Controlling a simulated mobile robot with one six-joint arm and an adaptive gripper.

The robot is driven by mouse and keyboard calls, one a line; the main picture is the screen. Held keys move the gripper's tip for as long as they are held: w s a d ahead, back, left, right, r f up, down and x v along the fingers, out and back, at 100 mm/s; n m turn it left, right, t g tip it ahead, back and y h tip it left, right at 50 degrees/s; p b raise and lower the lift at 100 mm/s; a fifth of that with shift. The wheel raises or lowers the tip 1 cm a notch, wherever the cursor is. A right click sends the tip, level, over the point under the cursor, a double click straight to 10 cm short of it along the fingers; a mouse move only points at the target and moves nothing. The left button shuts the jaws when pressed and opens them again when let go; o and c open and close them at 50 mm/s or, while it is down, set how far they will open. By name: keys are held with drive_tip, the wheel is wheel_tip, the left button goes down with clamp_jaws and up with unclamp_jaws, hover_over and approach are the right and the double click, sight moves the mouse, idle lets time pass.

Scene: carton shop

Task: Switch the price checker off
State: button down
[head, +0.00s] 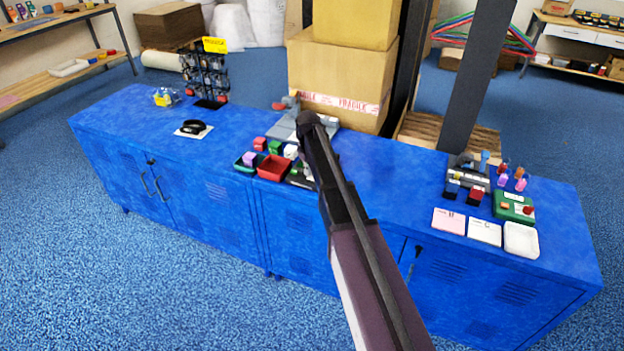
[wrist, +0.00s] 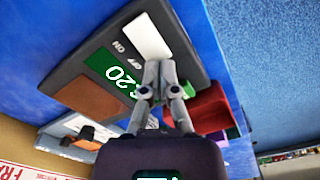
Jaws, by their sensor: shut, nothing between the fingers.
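The price checker (wrist: 70,75) is a dark grey slab in the wrist view, with a lit green display (wrist: 105,70) whose visible digits end in "20". Beside the display are the words OFF and ON, and next to them a white switch piece (wrist: 148,36). A brown panel (wrist: 88,97) lies at its other end. My gripper (wrist: 160,66) is shut and empty, its tips over the price checker just below the white piece in the picture. I cannot tell whether they touch it. In the head view my arm hides the gripper and most of the price checker.
A red bin (head: 274,167) with blocks around it stands beside the price checker. A grey scale (head: 284,128) and stacked cartons (head: 335,75) are behind. The blue counter (head: 375,180) is clear to the right, up to small items and trays at its right end.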

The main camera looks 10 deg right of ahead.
drive_tip(key=shift+f+b, duration=0.4)
drive_tip(key=shift+f, duration=0.05)
idle(0.3)
drive_tip(key=shift+r+p, duration=3.55)
drive_tip(key=s+r+m+p, duration=0.2)
drive_tip(key=s+r+p, duration=0.1)
drive_tip(key=s, duration=1.1)
drive_tip(key=s+r+m+p, duration=0.2)
drive_tip(key=s+r+p, duration=0.1)
drive_tip(key=s, duration=1.2)
drive_tip(key=shift+s+a+r+m+p, duration=0.15)
drive_tip(key=shift+a+r+m+p, duration=0.15)
drive_tip(key=shift+m, duration=0.1)
